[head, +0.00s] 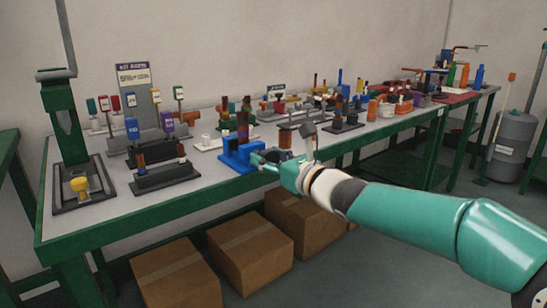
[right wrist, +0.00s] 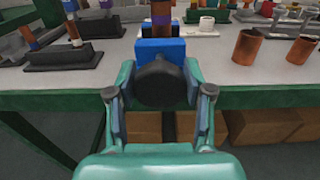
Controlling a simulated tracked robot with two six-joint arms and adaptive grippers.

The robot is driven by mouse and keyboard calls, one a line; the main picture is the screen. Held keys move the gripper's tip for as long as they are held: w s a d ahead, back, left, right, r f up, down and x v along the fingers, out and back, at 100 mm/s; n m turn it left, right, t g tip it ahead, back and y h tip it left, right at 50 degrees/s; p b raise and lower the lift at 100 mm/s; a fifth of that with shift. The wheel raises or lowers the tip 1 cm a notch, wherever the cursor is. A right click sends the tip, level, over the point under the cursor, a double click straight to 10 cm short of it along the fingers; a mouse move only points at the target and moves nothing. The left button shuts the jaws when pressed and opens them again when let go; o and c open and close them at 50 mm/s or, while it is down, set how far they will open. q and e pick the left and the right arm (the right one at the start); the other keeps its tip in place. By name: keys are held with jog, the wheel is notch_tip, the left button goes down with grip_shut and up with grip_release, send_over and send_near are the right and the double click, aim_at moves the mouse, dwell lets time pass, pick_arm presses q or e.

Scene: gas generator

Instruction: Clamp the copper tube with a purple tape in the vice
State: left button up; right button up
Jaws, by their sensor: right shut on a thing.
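The blue vice (head: 238,157) stands at the front edge of the green-framed table; it also shows in the right wrist view (right wrist: 160,48). A copper tube (head: 242,125) stands upright at the vice's jaws, and its purple-blue band shows in the right wrist view (right wrist: 160,20). I cannot tell how tightly the jaws hold it. My right gripper (head: 266,160) reaches the vice from the front. Its fingers are shut on the vice's dark round knob (right wrist: 160,80), one on each side. My left gripper is not in view.
Dark racks with tubes (head: 160,175) stand left of the vice. Two loose copper cups or tubes (right wrist: 247,47) stand to its right in the right wrist view. A green clamp stand (head: 68,135) is at the far left. Cardboard boxes (head: 250,255) lie under the table.

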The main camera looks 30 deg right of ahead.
jog(key=shift+d, duration=0.15)
jog(key=shift+m, duration=0.4)
